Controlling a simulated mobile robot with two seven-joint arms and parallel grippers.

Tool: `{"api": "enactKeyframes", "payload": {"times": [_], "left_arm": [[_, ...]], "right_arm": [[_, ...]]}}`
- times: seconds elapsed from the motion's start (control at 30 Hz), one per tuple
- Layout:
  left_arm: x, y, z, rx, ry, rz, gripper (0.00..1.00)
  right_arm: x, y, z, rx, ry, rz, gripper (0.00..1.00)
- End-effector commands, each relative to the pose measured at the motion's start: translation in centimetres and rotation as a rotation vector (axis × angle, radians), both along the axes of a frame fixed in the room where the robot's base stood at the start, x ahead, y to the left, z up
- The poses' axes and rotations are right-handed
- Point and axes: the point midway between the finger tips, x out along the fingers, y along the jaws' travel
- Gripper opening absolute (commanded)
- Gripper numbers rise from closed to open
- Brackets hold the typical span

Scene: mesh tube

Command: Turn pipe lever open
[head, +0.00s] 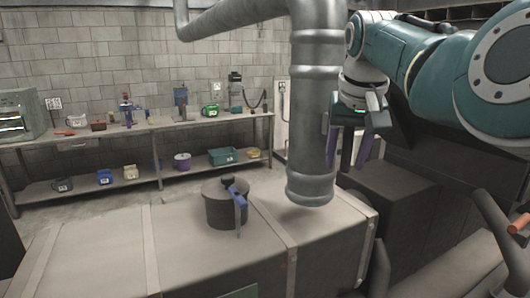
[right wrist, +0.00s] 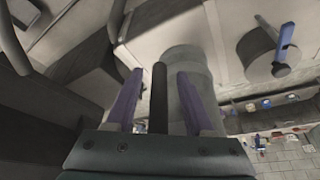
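A thick grey metal pipe (head: 312,110) hangs down in the middle of the head view. My right gripper (head: 349,158) is just right of it, with two purple fingers pointing down. In the right wrist view the fingers (right wrist: 161,98) stand apart, and a dark upright bar (right wrist: 158,95) shows between them, with gaps on both sides. This bar may be the pipe's lever; where it joins the pipe is hidden. A grey round drum (head: 219,208) with a blue lever (head: 238,195) sits on the large box, apart from my gripper. My left gripper is out of view.
The large pale box (head: 110,250) fills the foreground below the pipe. A dark block (head: 385,190) stands to its right. A two-level workbench (head: 160,128) with several small items and a teal bin (head: 223,156) stands along the brick wall.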

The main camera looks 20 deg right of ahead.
Motion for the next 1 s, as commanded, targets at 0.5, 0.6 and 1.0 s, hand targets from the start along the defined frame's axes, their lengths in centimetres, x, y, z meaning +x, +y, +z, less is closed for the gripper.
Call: {"api": "enactKeyframes", "payload": {"times": [0.5,0.6,1.0], "left_arm": [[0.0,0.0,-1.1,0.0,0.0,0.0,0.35],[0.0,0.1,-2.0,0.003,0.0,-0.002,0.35],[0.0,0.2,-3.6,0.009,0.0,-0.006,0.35]], "right_arm": [[-0.9,0.5,2.6,-0.002,-0.006,0.0,0.53],[-1.6,0.9,4.5,-0.002,-0.009,0.0,0.53],[-3.3,1.7,9.1,-0.001,-0.001,0.001,0.53]]}}
